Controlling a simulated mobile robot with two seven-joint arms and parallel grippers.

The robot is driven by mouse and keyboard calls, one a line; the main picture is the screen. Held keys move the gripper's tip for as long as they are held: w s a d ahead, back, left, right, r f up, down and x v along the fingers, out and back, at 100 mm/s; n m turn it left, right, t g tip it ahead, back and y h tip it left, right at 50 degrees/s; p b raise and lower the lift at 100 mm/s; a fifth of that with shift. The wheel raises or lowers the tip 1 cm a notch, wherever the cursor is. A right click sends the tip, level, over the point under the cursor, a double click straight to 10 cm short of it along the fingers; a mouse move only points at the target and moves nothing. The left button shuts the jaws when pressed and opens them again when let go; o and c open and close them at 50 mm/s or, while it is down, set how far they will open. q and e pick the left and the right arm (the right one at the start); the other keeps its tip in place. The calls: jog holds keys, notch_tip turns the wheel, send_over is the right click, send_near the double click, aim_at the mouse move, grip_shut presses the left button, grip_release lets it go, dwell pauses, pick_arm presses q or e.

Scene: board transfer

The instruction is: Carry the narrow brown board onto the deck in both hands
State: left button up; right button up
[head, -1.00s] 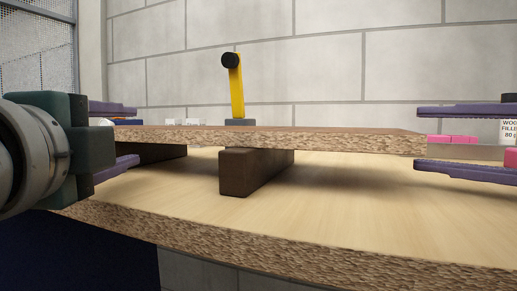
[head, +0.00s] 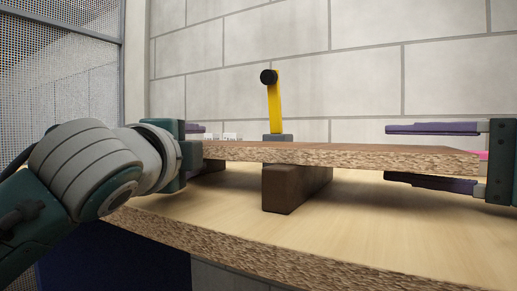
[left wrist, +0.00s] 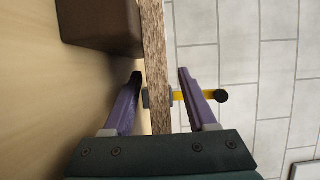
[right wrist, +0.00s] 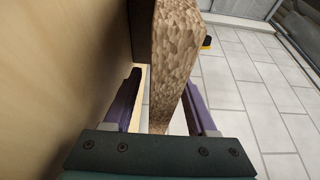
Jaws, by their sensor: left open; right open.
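The narrow brown board (head: 340,156) lies level, resting on a dark brown block (head: 290,187) on a light wooden worktop. My left gripper (left wrist: 160,73) is open at the board's left end, with one purple finger on each side of the board; in the head view my own wrist hides most of it. My right gripper (head: 388,152) is open at the board's right end, one finger above the board and one below. The right wrist view also shows the board (right wrist: 172,50) between these spread fingers. I cannot make out the deck as a separate thing.
A yellow upright piece with a black round top (head: 274,105) stands behind the board. Small white boxes (head: 222,137) sit behind at the left, and something pink (head: 484,155) shows at the right. The worktop's front edge (head: 290,255) is close; its right front is clear.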

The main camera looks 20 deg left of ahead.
pick_arm(q)
jog(key=shift+w+a, duration=0.1)
jog(key=shift+w, duration=0.35)
pick_arm(e)
jog(key=shift+w+a, duration=0.25)
jog(key=shift+a, duration=0.1)
pick_arm(q)
grip_shut()
pick_arm(e)
grip_shut()
dwell(0.6)
jog(key=shift+r, duration=0.1)
